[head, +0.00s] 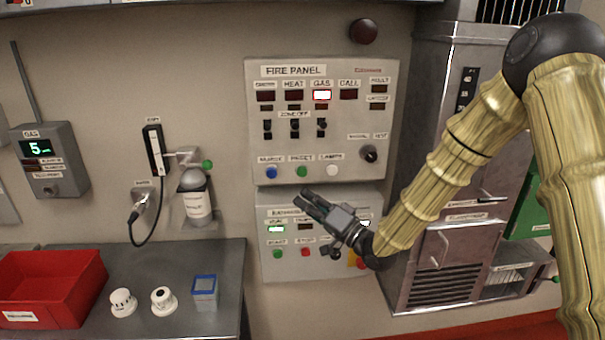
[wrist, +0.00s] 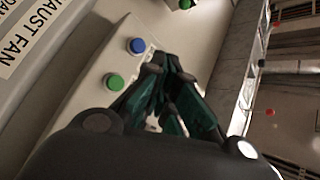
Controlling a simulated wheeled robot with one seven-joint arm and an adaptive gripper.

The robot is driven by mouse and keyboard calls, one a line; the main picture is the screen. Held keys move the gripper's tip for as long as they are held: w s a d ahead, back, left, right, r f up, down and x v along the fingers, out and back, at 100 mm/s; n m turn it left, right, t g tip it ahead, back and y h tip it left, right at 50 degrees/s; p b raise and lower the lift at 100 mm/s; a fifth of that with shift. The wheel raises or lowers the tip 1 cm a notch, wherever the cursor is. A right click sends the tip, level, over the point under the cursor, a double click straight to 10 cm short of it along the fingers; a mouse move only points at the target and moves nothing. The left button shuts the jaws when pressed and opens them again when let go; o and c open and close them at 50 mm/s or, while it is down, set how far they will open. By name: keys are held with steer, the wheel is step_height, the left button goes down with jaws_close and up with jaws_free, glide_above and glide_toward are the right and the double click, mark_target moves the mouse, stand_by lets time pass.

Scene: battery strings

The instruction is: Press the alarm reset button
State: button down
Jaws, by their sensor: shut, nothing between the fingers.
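The fire panel (head: 390,120) on the wall has a lower row of a blue, a green and a white button. The green button (head: 301,171), whose small label seems to read RESET, also shows in the wrist view (wrist: 115,82), left of the fingers. The blue button (head: 271,172) is beside it and shows in the wrist view (wrist: 137,45). My gripper (head: 306,196) is shut and empty, its fingertips just below the green button in the head view. In the wrist view the fingers (wrist: 168,74) are apart from the green button in the picture; the depth gap is unclear.
Below is the exhaust fan panel (head: 266,262), partly behind my gripper, with a green start (head: 277,254) and red stop button (head: 305,252). The white button (head: 332,170) is right of the green.

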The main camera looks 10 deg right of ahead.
mark_target(302, 171)
steer(key=shift+w, duration=0.15)
steer(key=w, duration=0.8)
steer(key=shift+w, duration=0.25)
steer(key=shift+b, duration=0.35)
stand_by(1.1)
steer(key=shift+w, duration=0.4)
steer(key=shift+w, duration=0.7)
stand_by(1.1)
steer(key=shift+s, duration=1.15)
